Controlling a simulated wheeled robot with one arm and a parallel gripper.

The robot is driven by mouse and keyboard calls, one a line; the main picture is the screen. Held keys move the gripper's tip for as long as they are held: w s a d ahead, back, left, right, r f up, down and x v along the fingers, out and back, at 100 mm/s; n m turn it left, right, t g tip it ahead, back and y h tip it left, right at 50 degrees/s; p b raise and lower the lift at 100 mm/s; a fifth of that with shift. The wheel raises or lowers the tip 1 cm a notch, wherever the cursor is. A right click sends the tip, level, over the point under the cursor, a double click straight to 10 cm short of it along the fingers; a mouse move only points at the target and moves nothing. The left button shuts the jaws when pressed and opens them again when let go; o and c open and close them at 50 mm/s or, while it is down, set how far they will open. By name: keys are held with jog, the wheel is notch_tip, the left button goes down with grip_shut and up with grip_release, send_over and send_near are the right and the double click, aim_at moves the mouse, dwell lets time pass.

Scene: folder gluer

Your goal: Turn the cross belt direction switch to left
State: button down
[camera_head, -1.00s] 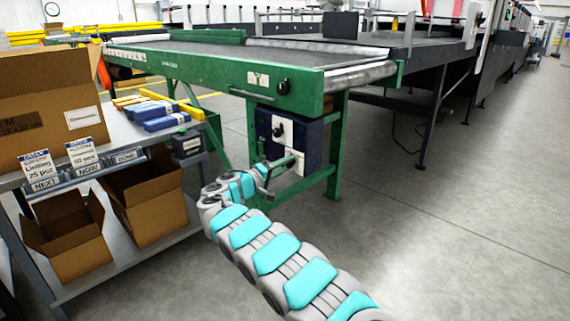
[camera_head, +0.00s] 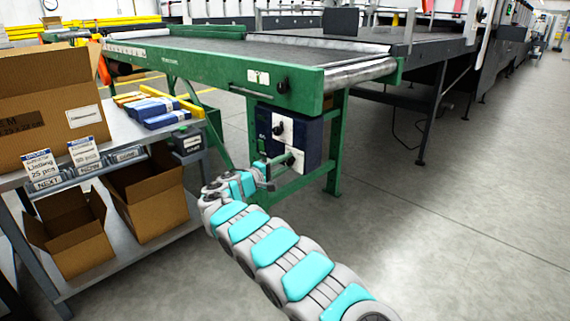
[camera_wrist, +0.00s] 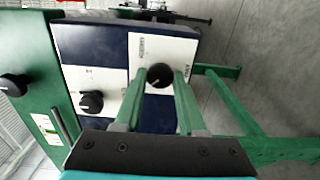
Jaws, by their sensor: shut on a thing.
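A dark blue control box (camera_head: 311,143) hangs under the green conveyor frame and carries two white panels, each with a black knob. My gripper (camera_head: 290,159) is at the lower panel, its green fingers reaching to the box. In the wrist view my gripper (camera_wrist: 158,78) is shut on the black switch knob (camera_wrist: 159,75), with a finger on either side. The panel around this knob (camera_wrist: 189,53) has small lettering too blurred to read. The other black knob (camera_wrist: 92,102) stands apart on its own white panel. In the head view the held knob is mostly hidden by the fingers.
Another black knob (camera_head: 282,87) is on the green conveyor frame (camera_head: 215,75) above the box. A grey shelf (camera_head: 190,212) with cardboard boxes stands left of my arm. A green leg (camera_head: 336,150) stands right of the box. The floor (camera_head: 440,240) to the right is clear.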

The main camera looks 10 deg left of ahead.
jog(key=shift+a+r, duration=0.1)
jog(key=c, duration=0.5)
grip_release()
jog(key=v, duration=0.7)
jog(key=shift+s+a, duration=0.2)
jog(key=shift+s, duration=0.1)
